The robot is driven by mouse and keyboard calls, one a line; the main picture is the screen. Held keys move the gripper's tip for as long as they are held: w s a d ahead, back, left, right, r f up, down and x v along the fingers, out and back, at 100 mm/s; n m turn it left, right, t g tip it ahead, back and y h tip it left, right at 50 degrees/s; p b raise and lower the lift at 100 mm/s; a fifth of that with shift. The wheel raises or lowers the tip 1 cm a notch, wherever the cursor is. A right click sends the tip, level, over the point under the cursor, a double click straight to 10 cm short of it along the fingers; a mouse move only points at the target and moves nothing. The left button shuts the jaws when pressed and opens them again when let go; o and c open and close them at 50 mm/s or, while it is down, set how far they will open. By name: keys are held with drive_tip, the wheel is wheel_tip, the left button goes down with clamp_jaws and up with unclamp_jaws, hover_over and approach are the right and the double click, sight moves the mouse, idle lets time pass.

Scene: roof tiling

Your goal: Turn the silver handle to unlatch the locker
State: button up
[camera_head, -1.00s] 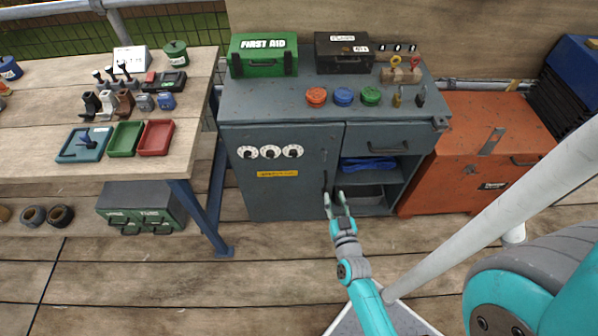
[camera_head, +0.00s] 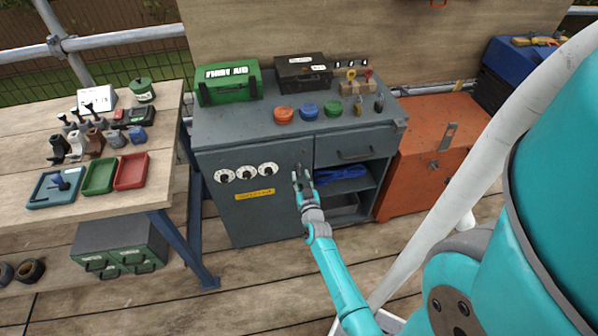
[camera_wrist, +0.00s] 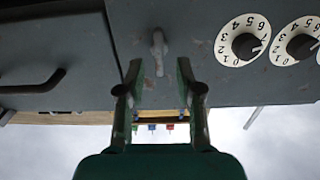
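The grey locker (camera_head: 270,219) stands in the middle of the head view, its door shut and carrying three white dials (camera_head: 246,172) and a yellow label. The small silver handle (camera_wrist: 158,50) shows in the wrist view on the grey door, hanging as a short pale lever. My gripper (camera_head: 303,177) is open at the upper right of the door in the head view. In the wrist view its two fingertips (camera_wrist: 158,70) are apart, with the handle in the gap between them, seemingly just beyond the tips. I see no contact with either finger. The handle is hard to make out in the head view.
A drawer (camera_head: 357,146) and an open shelf with a blue coil (camera_head: 342,174) lie right of the door. An orange chest (camera_head: 415,169) stands further right. A wooden workbench (camera_head: 30,139) is at left. Several items sit on the locker top.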

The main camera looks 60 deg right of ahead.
sight(299, 170)
drive_tip(key=shift+x, duration=1.65)
clamp_jaws()
drive_tip(key=shift+s+d+f+m, duration=0.1)
drive_tip(key=shift+m, duration=2.85)
drive_tip(key=shift+s+d+f+m, duration=0.1)
drive_tip(key=shift+m, duration=2.9)
drive_tip(key=shift+s+d+f+m, duration=0.1)
drive_tip(key=shift+m, duration=2.85)
